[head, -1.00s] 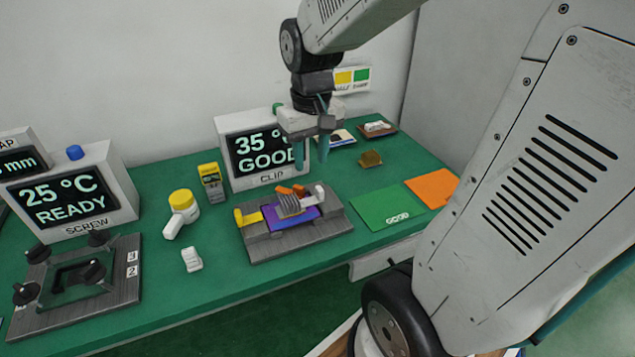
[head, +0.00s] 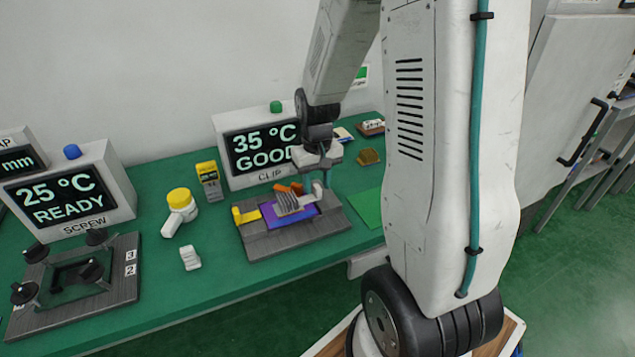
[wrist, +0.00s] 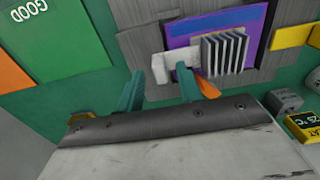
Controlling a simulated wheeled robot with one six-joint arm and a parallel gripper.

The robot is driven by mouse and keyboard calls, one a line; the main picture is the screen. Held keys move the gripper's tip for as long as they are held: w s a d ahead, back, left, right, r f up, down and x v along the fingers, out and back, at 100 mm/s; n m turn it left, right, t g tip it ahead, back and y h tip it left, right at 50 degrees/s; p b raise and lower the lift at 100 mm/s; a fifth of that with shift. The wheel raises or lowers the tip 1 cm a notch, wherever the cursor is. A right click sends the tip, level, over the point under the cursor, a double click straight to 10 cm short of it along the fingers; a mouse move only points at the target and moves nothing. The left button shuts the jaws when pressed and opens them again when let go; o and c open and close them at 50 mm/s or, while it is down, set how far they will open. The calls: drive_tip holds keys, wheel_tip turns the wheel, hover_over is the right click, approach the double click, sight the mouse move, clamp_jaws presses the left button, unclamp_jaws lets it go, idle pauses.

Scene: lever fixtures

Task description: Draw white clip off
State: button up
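The white clip (head: 317,190) is at the right end of the clip fixture (head: 290,240), by the purple board (head: 272,219). In the wrist view the white clip (wrist: 178,60) reaches over the board's edge next to the finned grey heat sink (wrist: 224,53). My gripper (head: 317,182) is over the right rear of the fixture, close to the white clip. In the wrist view my gripper (wrist: 160,85) shows two teal fingers spread apart with nothing held between them. The white clip lies just beyond the fingertips; contact cannot be told.
A yellow clip (head: 246,215) is at the fixture's left end, and an orange part (head: 290,188) is behind the heat sink. The CLIP display (head: 258,145), reading 35 °C GOOD, stands close behind. A green mat (head: 368,207) lies to the right, partly hidden by my arm.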

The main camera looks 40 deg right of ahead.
drive_tip(key=shift+f, duration=0.2)
clamp_jaws()
drive_tip(key=shift+s+d, duration=0.25)
drive_tip(key=shift+d, duration=0.55)
drive_tip(key=shift+s+d, duration=0.2)
drive_tip(key=shift+d, duration=0.6)
drive_tip(key=shift+s+d, duration=0.25)
drive_tip(key=shift+d, duration=0.55)
unclamp_jaws()
drive_tip(key=shift+d, duration=0.2)
drive_tip(key=shift+a, duration=0.1)
